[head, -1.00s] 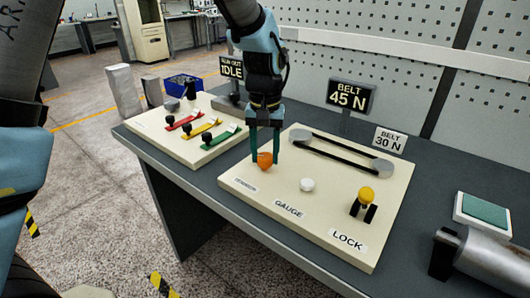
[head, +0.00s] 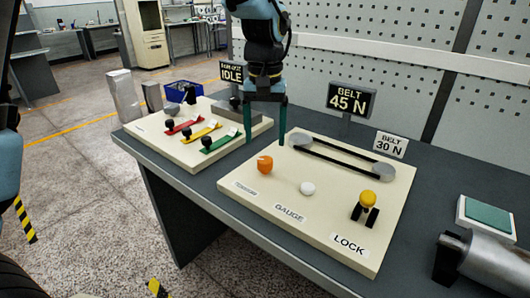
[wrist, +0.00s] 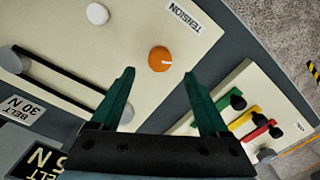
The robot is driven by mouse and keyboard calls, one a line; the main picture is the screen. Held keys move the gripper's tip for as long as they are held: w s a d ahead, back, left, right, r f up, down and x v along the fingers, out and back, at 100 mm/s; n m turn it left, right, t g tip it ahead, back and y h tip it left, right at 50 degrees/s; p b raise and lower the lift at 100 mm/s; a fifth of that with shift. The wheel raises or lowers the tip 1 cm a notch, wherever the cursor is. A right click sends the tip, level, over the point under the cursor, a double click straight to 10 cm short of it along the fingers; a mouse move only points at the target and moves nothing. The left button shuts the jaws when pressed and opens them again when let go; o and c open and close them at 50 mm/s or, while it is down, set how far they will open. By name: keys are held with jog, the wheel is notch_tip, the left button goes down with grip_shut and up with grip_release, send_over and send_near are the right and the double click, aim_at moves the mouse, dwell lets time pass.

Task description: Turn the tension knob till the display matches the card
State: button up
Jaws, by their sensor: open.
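The orange tension knob (head: 265,165) sits on the cream panel (head: 240,183), by its TENSION label; its white pointer mark shows in the wrist view (wrist: 160,58). The display (head: 350,98) reads BELT 45 N. The white card (head: 391,144) reads BELT 30 N. My gripper (head: 265,142) is open and empty, above and behind the knob, apart from it. In the wrist view its green fingers (wrist: 158,100) are spread, with the knob beyond their tips.
The same panel has a white GAUGE button (head: 307,188), a yellow-topped LOCK lever (head: 368,198) and a belt on two pulleys (head: 340,157). A panel with red, yellow and green levers (head: 203,135) is left. A metal cylinder (head: 490,265) lies at right.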

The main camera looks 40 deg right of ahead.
aim_at(265, 160)
jog(key=shift+r, duration=2.2)
jog(key=w+a+f+n, duration=0.25)
jog(key=w+a, duration=0.35)
jog(key=a, duration=0.5)
jog(key=w+a+f+n, duration=0.25)
jog(key=w+a, duration=0.35)
jog(key=a, duration=0.5)
jog(key=s+a+f+n, duration=0.1)
jog(key=a+f, duration=0.1)
jog(key=a, duration=0.7)
jog(key=s+a+f+n+t, duration=0.1)
jog(key=s+a+f, duration=0.1)
jog(key=a, duration=0.8)
jog(key=shift+f+n+t, duration=0.15)
jog(key=shift+n+t, duration=0.15)
jog(key=shift+n, duration=0.1)
jog(key=shift+a, duration=0.1)
grip_shut()
